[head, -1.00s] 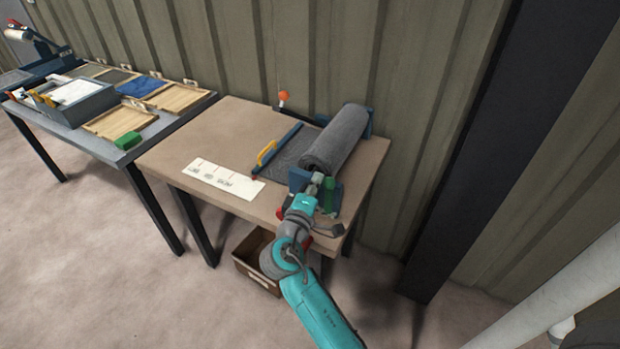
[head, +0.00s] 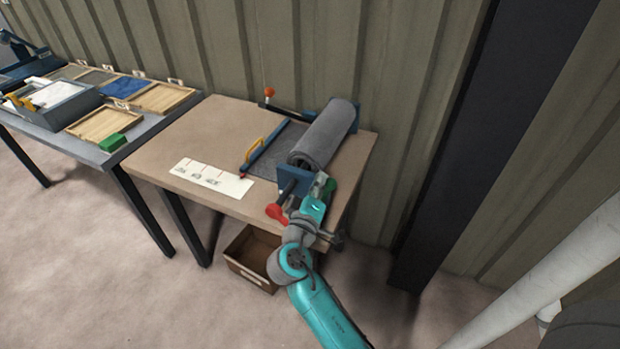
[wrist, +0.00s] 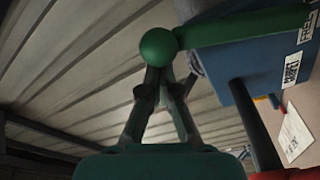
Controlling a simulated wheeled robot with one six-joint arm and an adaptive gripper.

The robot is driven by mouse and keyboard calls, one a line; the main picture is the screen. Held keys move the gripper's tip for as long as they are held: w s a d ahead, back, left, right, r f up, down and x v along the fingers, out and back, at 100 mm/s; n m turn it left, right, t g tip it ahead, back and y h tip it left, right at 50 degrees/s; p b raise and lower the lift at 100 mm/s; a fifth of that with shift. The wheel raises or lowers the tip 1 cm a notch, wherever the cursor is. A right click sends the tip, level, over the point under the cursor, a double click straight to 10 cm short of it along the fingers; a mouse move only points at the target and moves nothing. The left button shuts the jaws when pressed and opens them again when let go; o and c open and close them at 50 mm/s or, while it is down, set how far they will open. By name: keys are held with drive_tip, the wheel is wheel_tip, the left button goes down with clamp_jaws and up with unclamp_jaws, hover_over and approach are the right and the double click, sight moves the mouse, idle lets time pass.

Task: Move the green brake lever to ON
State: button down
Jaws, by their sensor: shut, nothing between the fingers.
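The green brake lever (wrist: 245,27) shows in the wrist view as an arm ending in a round green knob (wrist: 160,47). It lies across the blue end bracket (wrist: 225,50), roughly sideways in that picture. A white label reading FREE (wrist: 308,30) and a second, hard-to-read label (wrist: 291,68) are on the bracket. My gripper (wrist: 165,76) is shut and empty, its fingertips right at the knob; I cannot tell whether they touch it. In the head view the green lever (head: 331,188) shows just right of my gripper (head: 321,183), partly hidden.
A grey fabric roll (head: 325,135) sits between blue brackets on the wooden table (head: 200,130). A red-knobbed handle (head: 276,212) sticks out left of my gripper. A blue bar with a yellow handle (head: 262,150) and a white card (head: 210,178) lie left. A cardboard box (head: 250,262) stands below.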

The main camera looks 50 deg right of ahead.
sight(331, 186)
drive_tip(key=s+m, duration=0.2)
drive_tip(key=d+m, duration=0.1)
drive_tip(key=shift+s+f, duration=0.35)
drive_tip(key=shift+s, duration=0.05)
drive_tip(key=s+f+m, duration=0.1)
drive_tip(key=s+d+f+m+h, duration=0.1)
drive_tip(key=s, duration=0.1)
drive_tip(key=shift+s+d+m+g, duration=0.1)
drive_tip(key=shift+s+m+g, duration=0.05)
drive_tip(key=shift+m+g, duration=0.25)
drive_tip(key=shift+s+f, duration=0.1)
drive_tip(key=shift+f, duration=0.15)
wheel_tip(331, 186, up, 4)
drive_tip(key=w, duration=0.2)
drive_tip(key=v, duration=1)
drive_tip(key=shift+w+r, duration=0.1)
drive_tip(key=shift+w, duration=0.05)
